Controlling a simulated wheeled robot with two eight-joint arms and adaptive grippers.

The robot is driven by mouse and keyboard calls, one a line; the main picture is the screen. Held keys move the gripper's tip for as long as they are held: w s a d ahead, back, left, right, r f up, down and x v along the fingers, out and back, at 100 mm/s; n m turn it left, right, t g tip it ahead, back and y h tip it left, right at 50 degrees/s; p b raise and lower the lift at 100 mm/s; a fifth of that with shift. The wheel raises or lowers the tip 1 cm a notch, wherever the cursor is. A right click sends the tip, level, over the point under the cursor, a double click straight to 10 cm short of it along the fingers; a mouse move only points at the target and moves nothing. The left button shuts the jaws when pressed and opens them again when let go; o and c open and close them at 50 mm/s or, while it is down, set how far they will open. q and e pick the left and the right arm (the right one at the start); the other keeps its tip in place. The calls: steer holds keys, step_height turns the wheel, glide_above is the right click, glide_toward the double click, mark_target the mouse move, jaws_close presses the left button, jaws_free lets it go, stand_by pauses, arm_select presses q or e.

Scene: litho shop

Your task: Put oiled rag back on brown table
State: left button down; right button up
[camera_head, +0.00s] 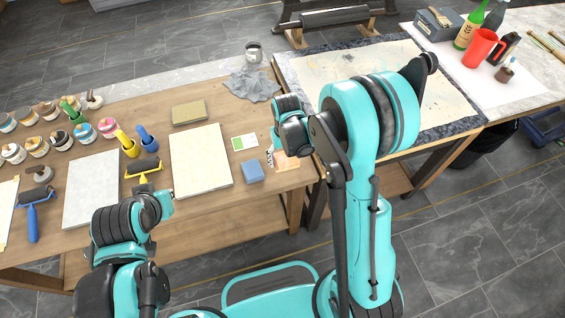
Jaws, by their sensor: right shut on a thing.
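A crumpled grey cloth (251,84), which looks like a rag, lies on the back right part of the brown table (290,180). My right gripper (272,151) is low over the table's front right corner, shut at a small peach-coloured thing (287,161). The arm partly hides this thing, and I cannot tell whether it is cloth or whether it touches the table.
A blue sponge (253,171) and a green-white card (244,142) lie left of the right gripper. Pale slabs (201,160), ink rollers (143,167) and several jars (36,147) fill the left.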

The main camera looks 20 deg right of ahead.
mark_target(281, 154)
steer(key=w, duration=0.1)
steer(key=w+f, duration=0.2)
steer(key=shift+a, duration=0.3)
steer(key=shift+f+b, duration=1.15)
steer(key=shift+f, duration=0.8)
steer(key=shift+s+r, duration=0.1)
steer(key=o, duration=1.2)
steer(key=shift+f, duration=0.2)
steer(key=shift+r, duration=0.1)
